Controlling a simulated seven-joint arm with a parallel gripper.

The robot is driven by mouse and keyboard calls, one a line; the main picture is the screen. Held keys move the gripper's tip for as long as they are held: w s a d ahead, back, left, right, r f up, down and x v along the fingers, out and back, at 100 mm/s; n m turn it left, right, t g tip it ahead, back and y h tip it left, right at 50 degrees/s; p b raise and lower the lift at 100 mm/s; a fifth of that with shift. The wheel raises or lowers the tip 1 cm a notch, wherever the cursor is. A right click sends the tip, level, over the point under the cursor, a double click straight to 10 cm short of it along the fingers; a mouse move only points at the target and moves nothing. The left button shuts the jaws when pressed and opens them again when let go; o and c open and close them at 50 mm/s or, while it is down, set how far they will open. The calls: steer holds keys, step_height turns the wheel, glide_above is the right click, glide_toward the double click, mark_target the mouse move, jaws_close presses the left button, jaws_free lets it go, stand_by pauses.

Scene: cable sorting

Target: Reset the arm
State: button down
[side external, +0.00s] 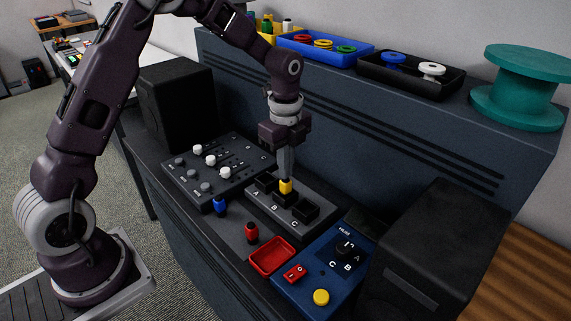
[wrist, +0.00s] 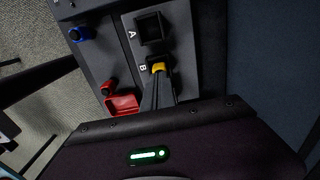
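In the wrist view the yellow plug (wrist: 158,67) shows between the fingertips beside the letter B. The lower part of the plug is hidden, so its depth in the socket cannot be told. Socket A (wrist: 150,29) is empty. Socket C (side external: 306,209) looks empty too. A blue plug (side external: 220,206) and a red plug (side external: 251,233) stand on the desk in front.
A red tray (side external: 272,257) and a blue control box (side external: 320,278) with a dial, red switch and yellow button lie at the front right. A slider panel (side external: 217,168) is left of the block. Black speakers (side external: 178,105) flank the desk; a raised shelf (side external: 400,130) stands behind.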

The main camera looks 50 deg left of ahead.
steer(key=shift+f, duration=0.65)
steer(key=shift+r, duration=3.55)
steer(key=s+d+r+n+t, duration=0.2)
steer(key=s+r+n+t, duration=0.1)
steer(key=s+r+n, duration=0.8)
steer(key=s+d+n+t, duration=0.1)
steer(key=s+n, duration=0.6)
steer(key=s, duration=0.9)
steer(key=shift+s+r+t, duration=0.15)
steer(key=shift+s+t, duration=0.1)
steer(key=shift+t, duration=0.55)
